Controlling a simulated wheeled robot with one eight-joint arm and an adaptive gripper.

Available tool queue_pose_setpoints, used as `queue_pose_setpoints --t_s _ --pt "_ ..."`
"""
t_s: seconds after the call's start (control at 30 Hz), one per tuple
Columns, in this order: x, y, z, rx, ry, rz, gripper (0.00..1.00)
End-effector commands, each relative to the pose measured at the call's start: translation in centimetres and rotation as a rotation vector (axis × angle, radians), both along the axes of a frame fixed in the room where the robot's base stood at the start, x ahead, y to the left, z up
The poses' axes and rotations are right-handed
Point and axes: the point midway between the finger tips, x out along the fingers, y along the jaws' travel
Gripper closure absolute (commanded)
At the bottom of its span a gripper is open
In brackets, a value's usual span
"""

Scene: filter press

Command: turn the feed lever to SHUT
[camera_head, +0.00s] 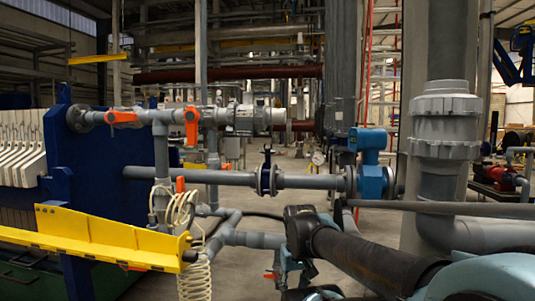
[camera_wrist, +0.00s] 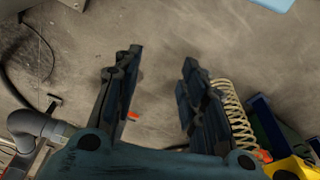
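Several orange levers are in the head view. One lies along the upper grey pipe (camera_head: 121,117), one hangs down beside it (camera_head: 192,127), and a smaller upright one (camera_head: 180,184) is lower down. A dark blue valve with a short upright handle (camera_head: 267,170) is on the middle pipe. No readable label tells which is the feed lever or where SHUT is. My gripper (camera_wrist: 162,55) is open and empty, its two fingers well apart over the floor. A small orange piece (camera_wrist: 133,116) shows beside the left finger. In the head view my arm reaches in at lower right, below the pipes.
A yellow beam (camera_head: 110,240) and a cream coiled hose (camera_head: 196,262) stand left of my arm; the hose (camera_wrist: 235,118) is close beside the right finger in the wrist view. A thick grey pipe (camera_head: 440,150) stands at right. Bare floor (camera_wrist: 160,30) lies beyond the fingertips.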

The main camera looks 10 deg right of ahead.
Motion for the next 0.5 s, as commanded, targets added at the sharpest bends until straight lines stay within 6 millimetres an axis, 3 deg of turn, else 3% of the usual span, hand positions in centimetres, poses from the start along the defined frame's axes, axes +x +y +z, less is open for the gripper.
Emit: queue_pose_setpoints --t_s 0.07,0.17,0.37,0.5 --pt "-0.3 0.3 0.4 0.019 -0.007 -0.009 0.6" --pt "1.1 1.0 1.5 0.077 -0.016 -0.033 0.6" --pt "6.4 4.2 6.1 0.298 -0.058 -0.117 0.6" --pt "11.3 5.7 9.9 0.471 -0.105 -0.187 0.6"
